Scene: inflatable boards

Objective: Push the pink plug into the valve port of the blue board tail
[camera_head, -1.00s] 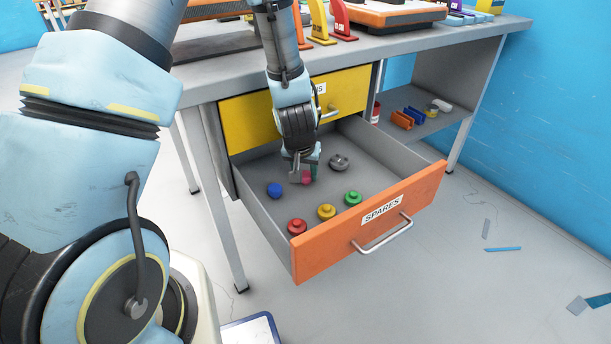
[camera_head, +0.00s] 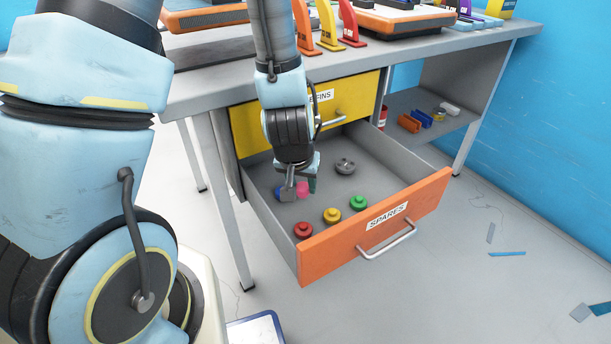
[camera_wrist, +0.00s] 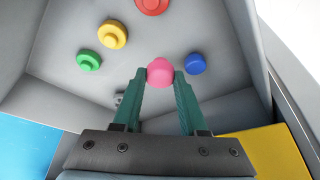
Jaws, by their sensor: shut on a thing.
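The pink plug (camera_wrist: 160,71) is between the two green fingertips of my gripper (camera_wrist: 160,80) in the wrist view, and the fingers are shut on it. In the head view the pink plug (camera_head: 302,189) shows just under my gripper (camera_head: 299,186), inside the open orange-fronted SPARES drawer (camera_head: 390,228). I cannot tell whether the plug is clear of the drawer floor. No blue board tail with a valve port can be made out in these views.
Red (camera_head: 303,230), yellow (camera_head: 332,215), green (camera_head: 359,202) and grey (camera_head: 345,166) plugs lie in the drawer. A blue plug (camera_wrist: 196,63) is beside the pink one. The closed yellow FINS drawer (camera_head: 350,95) and the bench top (camera_head: 440,45) are above.

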